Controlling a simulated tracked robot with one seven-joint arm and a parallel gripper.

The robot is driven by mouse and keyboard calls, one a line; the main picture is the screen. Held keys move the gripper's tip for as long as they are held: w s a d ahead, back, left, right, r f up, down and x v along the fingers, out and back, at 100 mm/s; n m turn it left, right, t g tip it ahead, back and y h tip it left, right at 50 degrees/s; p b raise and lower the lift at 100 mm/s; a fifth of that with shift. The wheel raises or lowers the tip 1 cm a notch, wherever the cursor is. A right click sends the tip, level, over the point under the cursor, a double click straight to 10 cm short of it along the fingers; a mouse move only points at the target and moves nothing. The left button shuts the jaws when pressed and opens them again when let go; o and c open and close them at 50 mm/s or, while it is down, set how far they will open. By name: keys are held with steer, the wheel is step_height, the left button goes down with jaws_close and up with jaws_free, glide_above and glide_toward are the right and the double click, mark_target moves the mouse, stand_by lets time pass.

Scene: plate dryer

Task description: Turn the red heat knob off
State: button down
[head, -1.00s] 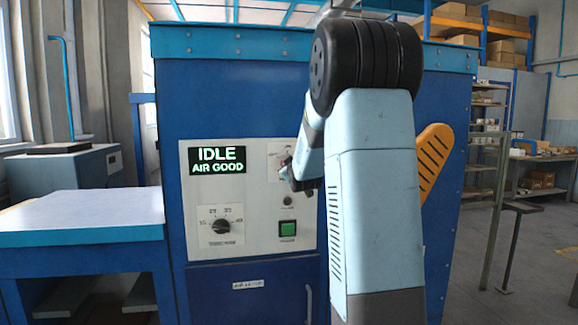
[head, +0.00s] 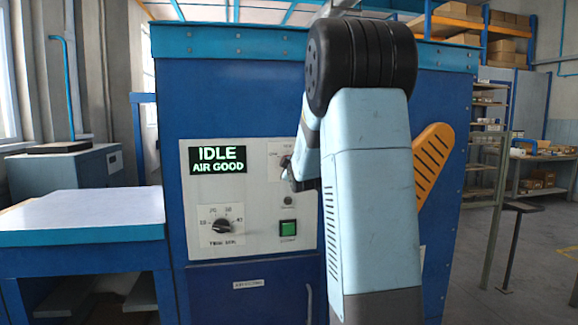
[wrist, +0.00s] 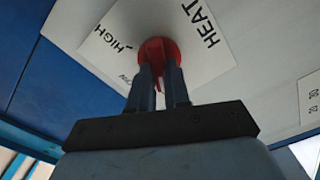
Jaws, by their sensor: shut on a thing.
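The red heat knob (wrist: 158,50) is a round knob with a raised grip bar on a white plate (wrist: 100,40) marked HEAT and HIGH. In the wrist view my gripper (wrist: 159,72) has its two fingers on either side of the bar, shut on it. In the head view my gripper (head: 290,172) is at the upper right of the control panel (head: 252,180), covering the knob; the arm hides part of the plate. The knob's exact pointer setting cannot be read.
The display (head: 217,159) reads IDLE, AIR GOOD. Below it are a black dial (head: 221,226) and a green button (head: 288,228). A blue-edged table (head: 85,212) stands at left. An orange slotted part (head: 432,160) is on the right side of the blue cabinet.

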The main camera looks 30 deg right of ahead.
steer(key=shift+a+f, duration=0.15)
steer(key=shift+a, duration=0.05)
steer(key=c, duration=1.3)
jaws_free()
steer(key=shift+o, duration=1.1)
steer(key=shift+d, duration=0.1)
steer(key=shift+s, duration=0.15)
steer(key=v, duration=1.3)
steer(key=shift+s, duration=0.2)
